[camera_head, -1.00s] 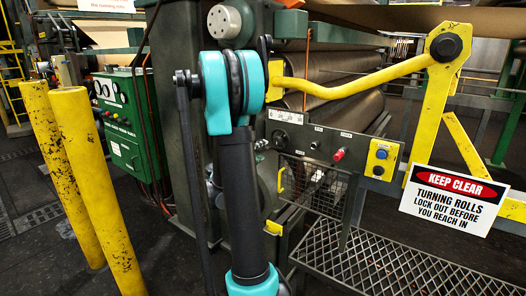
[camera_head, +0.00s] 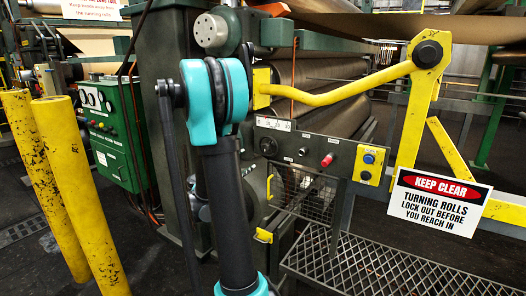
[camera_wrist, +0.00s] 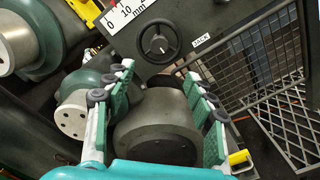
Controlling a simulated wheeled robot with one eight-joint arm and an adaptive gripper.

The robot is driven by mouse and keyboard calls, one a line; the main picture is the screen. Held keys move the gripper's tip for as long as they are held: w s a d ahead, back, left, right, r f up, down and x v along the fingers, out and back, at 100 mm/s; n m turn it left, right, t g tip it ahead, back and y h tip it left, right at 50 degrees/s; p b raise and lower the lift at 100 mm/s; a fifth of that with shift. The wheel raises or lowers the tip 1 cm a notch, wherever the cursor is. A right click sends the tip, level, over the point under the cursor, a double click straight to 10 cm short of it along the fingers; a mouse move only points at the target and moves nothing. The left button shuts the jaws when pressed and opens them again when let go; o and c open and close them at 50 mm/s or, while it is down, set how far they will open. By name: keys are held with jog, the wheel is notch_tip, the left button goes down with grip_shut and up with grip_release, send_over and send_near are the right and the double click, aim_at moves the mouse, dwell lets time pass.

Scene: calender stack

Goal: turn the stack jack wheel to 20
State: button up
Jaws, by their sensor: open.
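The stack jack wheel is a small black spoked handwheel (camera_wrist: 158,42) on a dark panel, at top centre of the wrist view, with a JACK label (camera_wrist: 202,41) to its right. A white scale plate (camera_wrist: 125,16) above left shows 0, 10 and mm; the rest is cut off. In the head view the wheel (camera_head: 268,146) sits at the panel's left end, beside my arm. My gripper (camera_wrist: 160,70) is open and empty, its green-padded fingers pointing toward the panel, the wheel lying beyond the gap between them.
Steel roll ends (camera_wrist: 160,132) lie below the wheel, partly between and under my fingers. A wire mesh guard (camera_wrist: 255,65) stands to the right. In the head view, a yellow lever (camera_head: 345,92) spans above the panel, and yellow posts (camera_head: 80,190) stand at left.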

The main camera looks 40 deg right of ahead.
jog(key=m, duration=3.5)
send_near(265, 148)
jog(key=x, duration=0.8)
jog(key=shift+w+d+f, duration=0.1)
jog(key=shift+w+d, duration=0.1)
jog(key=shift+d, duration=0.05)
jog(key=c, duration=1.2)
